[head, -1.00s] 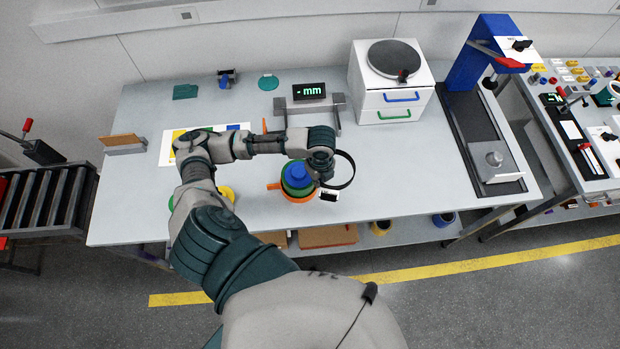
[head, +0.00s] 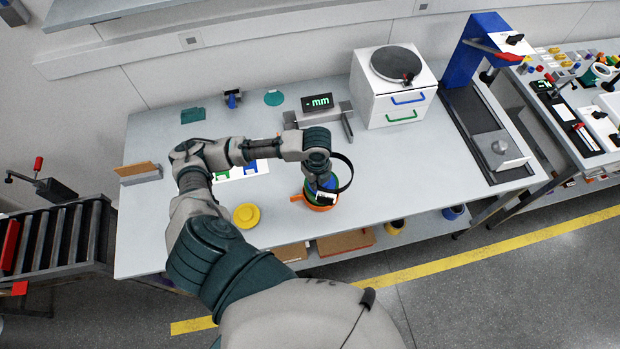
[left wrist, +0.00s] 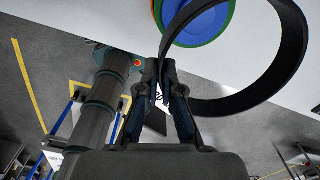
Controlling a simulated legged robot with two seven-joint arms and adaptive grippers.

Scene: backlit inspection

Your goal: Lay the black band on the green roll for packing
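The black band (head: 349,177) is a thin ring held up at the stack of rolls. My left gripper (head: 324,196) is shut on one side of it, and the left wrist view shows the band (left wrist: 291,60) looping out to the right of the closed fingers (left wrist: 164,76). The green roll (head: 308,187) is mostly hidden behind my gripper, with blue above and orange below it. In the left wrist view the green rim (left wrist: 167,41) shows around the blue disc (left wrist: 200,27). The band overlaps the stack in view; I cannot tell whether they touch. My right gripper is out of view.
A yellow roll (head: 246,215) stands left on the grey table (head: 420,180). A white drawer cabinet (head: 393,90), a gauge with a green "mm" display (head: 318,102) and a blue column stand (head: 478,45) are behind. The table right of the stack is clear.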

